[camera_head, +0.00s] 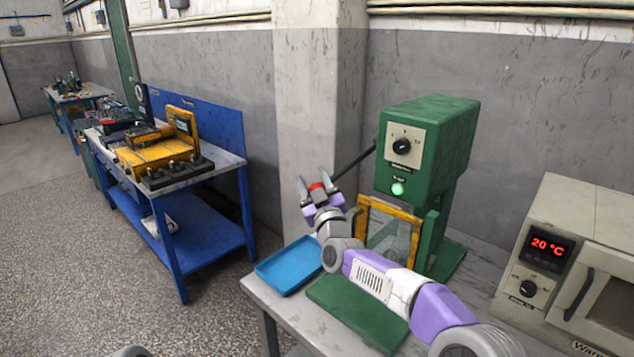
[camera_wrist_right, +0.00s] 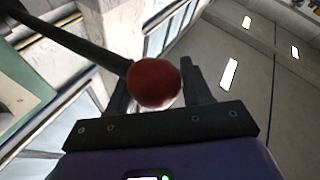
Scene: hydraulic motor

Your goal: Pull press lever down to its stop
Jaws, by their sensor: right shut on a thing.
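The green press (camera_head: 428,145) stands on the grey bench, with a dial and a lit green button on its front. Its dark lever (camera_head: 355,162) slopes down to the left from the press head and ends in a red ball knob (camera_head: 317,187). My right gripper (camera_head: 315,181) is at the lever's end, shut on the knob. In the right wrist view the red knob (camera_wrist_right: 155,83) sits between the two dark fingers, with the lever (camera_wrist_right: 75,42) running off to the upper left. My left gripper is not in view.
On the bench are a blue tray (camera_head: 289,265), a green mat (camera_head: 345,318) and a yellow frame (camera_head: 388,208) at the press. A beige oven (camera_head: 560,235) reading 20 °C stands at the right. A blue workbench (camera_head: 215,235) stands to the left across a floor gap.

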